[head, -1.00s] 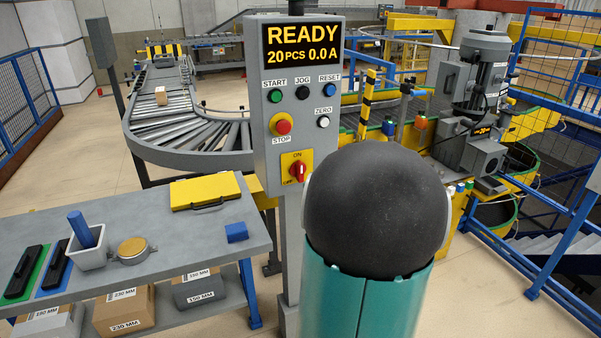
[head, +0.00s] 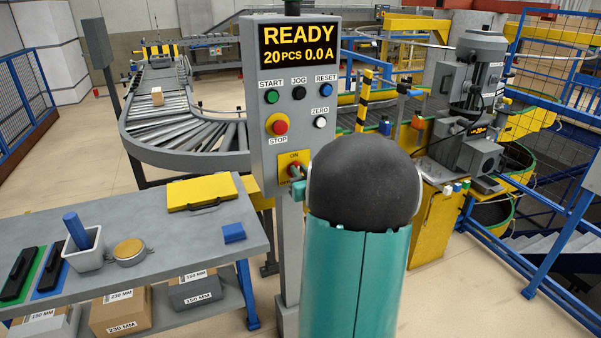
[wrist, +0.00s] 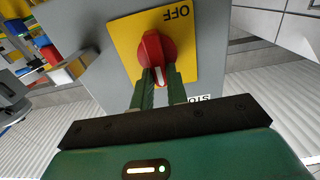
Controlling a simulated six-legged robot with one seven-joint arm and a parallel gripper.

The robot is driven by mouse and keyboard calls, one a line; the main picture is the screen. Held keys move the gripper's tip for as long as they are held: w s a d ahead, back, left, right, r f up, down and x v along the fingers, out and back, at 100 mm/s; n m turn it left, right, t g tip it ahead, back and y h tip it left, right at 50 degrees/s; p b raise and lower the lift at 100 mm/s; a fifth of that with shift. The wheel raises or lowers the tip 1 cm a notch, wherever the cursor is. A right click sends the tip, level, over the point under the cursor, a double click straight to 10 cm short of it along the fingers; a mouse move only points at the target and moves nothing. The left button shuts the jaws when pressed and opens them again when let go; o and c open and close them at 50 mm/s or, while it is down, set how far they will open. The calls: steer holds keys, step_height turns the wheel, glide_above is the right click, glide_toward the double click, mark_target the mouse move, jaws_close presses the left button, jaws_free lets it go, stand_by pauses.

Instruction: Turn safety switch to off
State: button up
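The safety switch is a red rotary knob (wrist: 153,50) on a yellow plate (wrist: 122,40). The wrist view shows OFF upside down at the plate's top; the knob's white mark points the opposite way, toward my gripper. In the head view the yellow plate (head: 285,160) shows ON at its top, and my gripper and arm cover much of the switch. My gripper (wrist: 160,77) is at the knob, its two dark green fingers on either side of the white-marked end. The fingers stand apart; whether they press on the knob is unclear.
The grey control box (head: 258,110) carries a READY display, several buttons and a red stop button (head: 280,127) above the switch. A grey workbench (head: 155,222) stands left with a yellow case (head: 205,193). A roller conveyor (head: 165,125) lies behind, and machinery and blue railings stand right.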

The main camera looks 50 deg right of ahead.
jaws_close()
steer(key=shift+w+a+f+n, duration=0.15)
steer(key=shift+a+f+n, duration=0.15)
steer(key=shift+n, duration=2.7)
steer(key=shift+w+a+f+n, duration=0.15)
steer(key=shift+f+n, duration=0.1)
steer(key=shift+n, duration=2.75)
steer(key=shift+w+a+f+n, duration=0.1)
steer(key=shift+a+f+n, duration=0.2)
steer(key=shift+n, duration=2.7)
steer(key=o, duration=0.7)
jaws_free()
